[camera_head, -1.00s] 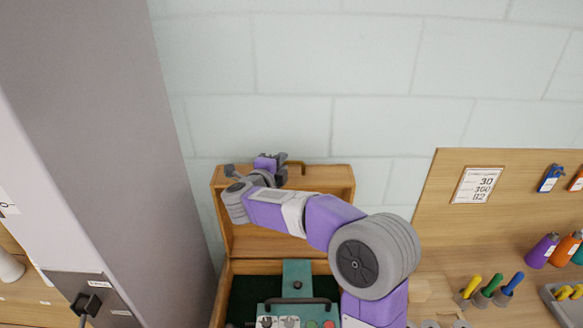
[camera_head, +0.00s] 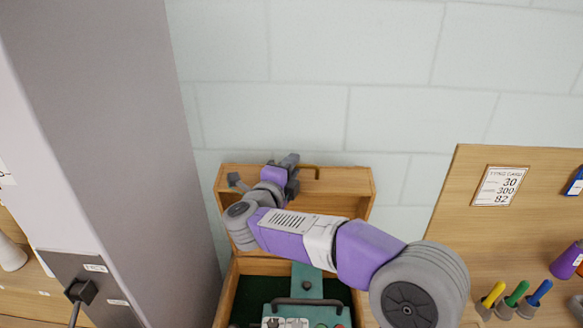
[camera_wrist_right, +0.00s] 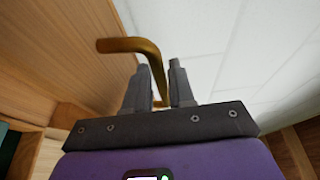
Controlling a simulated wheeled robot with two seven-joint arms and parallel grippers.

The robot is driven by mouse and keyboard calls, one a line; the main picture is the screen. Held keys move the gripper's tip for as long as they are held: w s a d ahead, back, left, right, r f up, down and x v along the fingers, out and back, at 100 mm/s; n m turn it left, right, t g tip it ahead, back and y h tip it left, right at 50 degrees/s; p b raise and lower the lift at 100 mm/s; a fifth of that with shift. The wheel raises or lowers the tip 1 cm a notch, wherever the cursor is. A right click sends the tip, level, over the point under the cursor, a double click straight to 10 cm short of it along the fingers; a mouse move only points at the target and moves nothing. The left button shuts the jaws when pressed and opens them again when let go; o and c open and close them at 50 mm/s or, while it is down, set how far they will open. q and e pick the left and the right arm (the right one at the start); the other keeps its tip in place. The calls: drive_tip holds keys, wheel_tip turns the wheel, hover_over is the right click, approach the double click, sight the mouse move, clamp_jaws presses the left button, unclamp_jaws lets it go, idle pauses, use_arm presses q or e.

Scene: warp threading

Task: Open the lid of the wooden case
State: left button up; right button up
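The wooden case (camera_head: 222,290) stands against the wall with its lid (camera_head: 345,185) raised upright behind it. A brass handle (camera_head: 318,172) sits near the lid's top edge. My right gripper (camera_head: 287,172) is at this handle, in front of the upper lid. In the right wrist view the brass handle (camera_wrist_right: 130,44) runs between the two close-set fingers (camera_wrist_right: 160,85), which look closed on its bar. The wrist and forearm hide part of the lid and the case's right side. My left gripper is not in view.
Inside the case is a teal device (camera_head: 306,280) with a dark handle. A tall grey panel (camera_head: 120,130) stands close on the left. At right are a wooden board with a number card (camera_head: 499,186) and several coloured tools in holders (camera_head: 515,293).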

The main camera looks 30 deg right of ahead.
drive_tip(key=shift+o, duration=1)
drive_tip(key=v, duration=0.7)
drive_tip(key=shift+s+a, duration=0.2)
drive_tip(key=shift+a, duration=0.05)
drive_tip(key=shift+r, duration=0.1)
